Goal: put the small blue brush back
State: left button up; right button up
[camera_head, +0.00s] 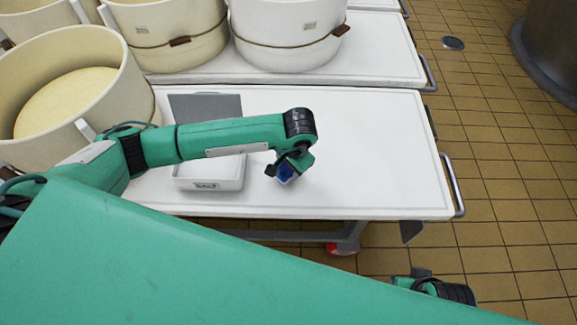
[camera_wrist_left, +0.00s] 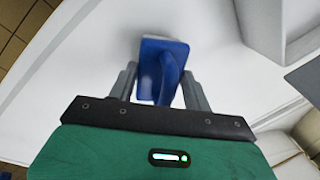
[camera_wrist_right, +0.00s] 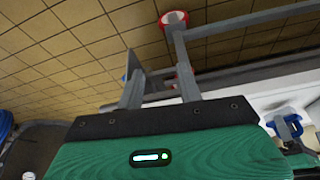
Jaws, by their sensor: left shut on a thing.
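The small blue brush (camera_head: 286,174) is between the fingers of my left gripper (camera_head: 283,167), over the white table top (camera_head: 375,160). In the left wrist view the brush (camera_wrist_left: 162,58) shows its blue back and raised handle. The fingers of my left gripper (camera_wrist_left: 160,77) are shut on the handle. I cannot tell whether the brush touches the table. My right gripper (camera_wrist_right: 152,45) is open and empty, low beside the table. In the head view its arm is mostly hidden by my green body.
A white tray marked SALT (camera_head: 207,185) stands left of the brush. A grey flat panel (camera_head: 205,107) lies behind it. Large cream tubs (camera_head: 62,95) and a white tub (camera_head: 287,35) stand left and behind. The table's right part is clear, with a rail (camera_head: 452,185) at its edge.

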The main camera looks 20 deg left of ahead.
pick_arm(q)
jog(key=shift+f, duration=0.6)
pick_arm(e)
jog(key=shift+r, duration=0.3)
pick_arm(q)
jog(key=shift+f, duration=0.1)
pick_arm(e)
jog(key=shift+f, duration=0.1)
pick_arm(q)
jog(key=o, duration=1)
jog(key=shift+c, duration=0.2)
pick_arm(e)
jog(key=shift+r, duration=0.25)
